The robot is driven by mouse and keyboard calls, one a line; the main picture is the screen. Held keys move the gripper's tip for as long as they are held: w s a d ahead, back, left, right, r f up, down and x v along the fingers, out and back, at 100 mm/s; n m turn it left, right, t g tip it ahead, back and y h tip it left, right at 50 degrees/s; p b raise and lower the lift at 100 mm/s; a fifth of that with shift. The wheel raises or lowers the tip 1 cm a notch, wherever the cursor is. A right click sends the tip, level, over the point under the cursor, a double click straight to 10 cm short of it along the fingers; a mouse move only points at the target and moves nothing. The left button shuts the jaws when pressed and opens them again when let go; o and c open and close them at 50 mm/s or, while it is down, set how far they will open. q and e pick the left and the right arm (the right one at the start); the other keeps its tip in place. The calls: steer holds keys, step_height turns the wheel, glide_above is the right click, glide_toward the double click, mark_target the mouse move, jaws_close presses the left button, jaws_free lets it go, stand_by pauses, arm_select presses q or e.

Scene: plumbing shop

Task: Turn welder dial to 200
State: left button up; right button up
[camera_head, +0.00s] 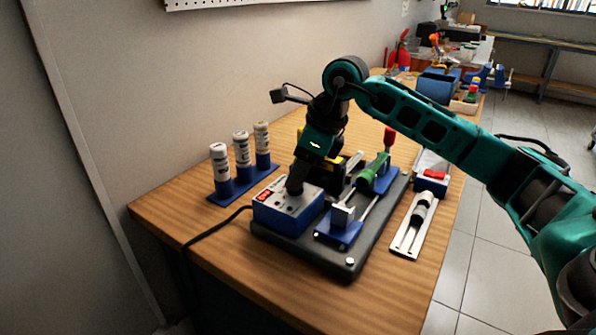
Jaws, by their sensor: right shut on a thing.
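The welder (268,215) is a blue box with a pale grey top and a small red label, at the left part of a dark base board (327,260) on the wooden bench. My right gripper (296,190) points down onto the top of the welder and is shut on the dial. The dial and its number marks are hidden behind the gripper, so its setting cannot be read. My left gripper is not in view.
A blue rack (243,183) with three white-capped tubes stands left of the welder. A green-handled tool (372,178) and a blue block (338,232) stand on the board to the right. A black cable (212,230) runs off the bench. The front of the bench is clear.

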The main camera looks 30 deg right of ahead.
steer(key=shift+w+d+n+g+y+p, duration=0.1)
steer(key=shift+n+g+y+p, duration=0.2)
steer(key=shift+n, duration=0.8)
steer(key=shift+w+n+g+y+p, duration=0.15)
steer(key=shift+n+g, duration=0.25)
steer(key=shift+n, duration=0.7)
steer(key=shift+s, duration=0.1)
steer(key=o, duration=1)
steer(key=shift+o, duration=0.2)
steer(key=v, duration=1.3)
steer(key=shift+p, duration=0.3)
steer(key=shift+f, duration=0.1)
